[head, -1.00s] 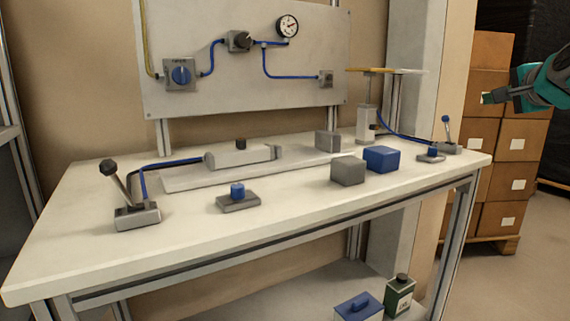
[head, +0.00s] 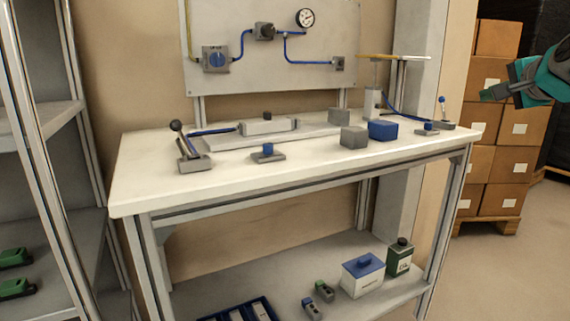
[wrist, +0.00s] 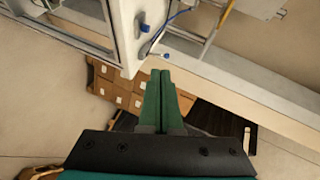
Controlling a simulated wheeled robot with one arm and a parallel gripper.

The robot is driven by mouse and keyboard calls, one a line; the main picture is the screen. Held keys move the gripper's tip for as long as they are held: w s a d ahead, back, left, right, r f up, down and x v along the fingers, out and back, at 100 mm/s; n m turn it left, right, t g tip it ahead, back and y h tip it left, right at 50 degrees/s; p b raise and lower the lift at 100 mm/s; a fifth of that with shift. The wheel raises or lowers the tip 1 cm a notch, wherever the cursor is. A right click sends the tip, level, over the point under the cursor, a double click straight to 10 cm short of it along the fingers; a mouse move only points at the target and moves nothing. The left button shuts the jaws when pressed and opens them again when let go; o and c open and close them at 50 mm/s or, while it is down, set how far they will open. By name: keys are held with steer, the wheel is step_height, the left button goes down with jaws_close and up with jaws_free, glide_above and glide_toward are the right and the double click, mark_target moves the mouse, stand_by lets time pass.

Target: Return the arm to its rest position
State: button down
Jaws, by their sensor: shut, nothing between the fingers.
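My gripper (head: 490,95) is at the right edge of the head view, teal and dark, in front of the stacked cardboard boxes and clear of the workbench. In the wrist view its two green fingers (wrist: 161,100) lie together with nothing between them. The fingers point toward the bench end, where a blue-knobbed lever shows beyond them. Most of my arm is out of the head view.
The workbench (head: 140,190) carries levers, a cylinder, a grey block (head: 354,137) and a blue block (head: 383,130). Cardboard boxes (head: 483,115) stand on a pallet at right. A shelf rack (head: 50,118) stands at left. Floor is open at lower right.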

steer(key=a+f+n+g+y, duration=0.25)
steer(key=a+f, duration=0.25)
steer(key=a, duration=0.3)
steer(key=a+f+n+g+y, duration=0.1)
steer(key=a+f+n, duration=0.4)
steer(key=a, duration=0.4)
steer(key=s+a+f+n+g, duration=0.1)
steer(key=s+a+f+g, duration=0.1)
steer(key=s+a+f, duration=0.3)
steer(key=s+a+f+n+g, duration=0.25)
steer(key=a+f, duration=0.25)
steer(key=f, duration=0.3)
steer(key=s+a+f+n+g, duration=0.1)
steer(key=s+f+n+g, duration=0.1)
steer(key=s+f, duration=0.5)
steer(key=s+a+f+n+g+h, duration=0.1)
steer(key=s+a+f+n+g, duration=0.1)
steer(key=s+f, duration=0.5)
steer(key=s+a+f+n+g, duration=0.1)
steer(key=s+f+g, duration=0.3)
steer(key=s, duration=1)
step_height(320, 180, down, 3)
steer(key=shift+s+a+f+n, duration=0.15)
steer(key=shift+a+n, duration=0.1)
steer(key=shift+n, duration=0.25)
steer(key=shift+h, duration=0.25)
